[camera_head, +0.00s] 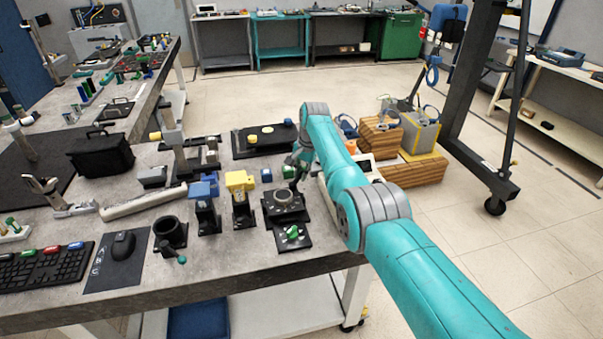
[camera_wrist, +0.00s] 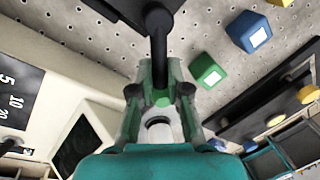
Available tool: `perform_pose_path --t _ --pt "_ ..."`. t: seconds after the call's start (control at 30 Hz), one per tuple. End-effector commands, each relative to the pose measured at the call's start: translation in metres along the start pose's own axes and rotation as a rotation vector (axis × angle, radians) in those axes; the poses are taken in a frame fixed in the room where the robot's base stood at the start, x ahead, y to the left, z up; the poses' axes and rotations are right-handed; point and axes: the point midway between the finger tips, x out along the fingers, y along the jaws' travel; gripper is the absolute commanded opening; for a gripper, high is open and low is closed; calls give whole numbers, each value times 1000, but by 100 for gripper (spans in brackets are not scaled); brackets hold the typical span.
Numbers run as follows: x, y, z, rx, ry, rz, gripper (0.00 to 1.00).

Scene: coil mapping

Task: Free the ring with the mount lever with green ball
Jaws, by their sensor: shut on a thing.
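The black mount (camera_head: 270,212) stands near the right edge of the grey bench, with a grey round ring (camera_head: 285,198) on top. My gripper (camera_head: 296,178) is at the mount's back right, pointing down. In the wrist view my gripper (camera_wrist: 160,92) is shut on the green ball (camera_wrist: 161,99) at the end of the black mount lever (camera_wrist: 158,40). The fingers hide part of the ball. The lever runs from the ball up to a dark part at the top of that view. The ring is not clear in the wrist view.
A black plate with a green piece (camera_head: 292,233) lies in front of the mount. Yellow (camera_head: 240,184) and blue (camera_head: 204,188) topped fixtures stand left of it. Green (camera_wrist: 207,70) and blue (camera_wrist: 248,31) cubes lie close by. A beige device (camera_wrist: 40,70) is close beside my gripper.

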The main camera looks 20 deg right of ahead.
Motion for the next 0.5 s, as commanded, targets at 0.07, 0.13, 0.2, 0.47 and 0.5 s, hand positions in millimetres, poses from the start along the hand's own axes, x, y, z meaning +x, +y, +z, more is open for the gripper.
perform_pose_path --t 0.07,0.13,0.2,0.47,0.5 --pt "0 0 0 1 1 0 0" --pt "0 0 0 1 1 0 0" --pt "0 0 0 1 1 0 0" --pt "0 0 0 1 1 0 41" --pt "0 0 0 1 1 0 41"
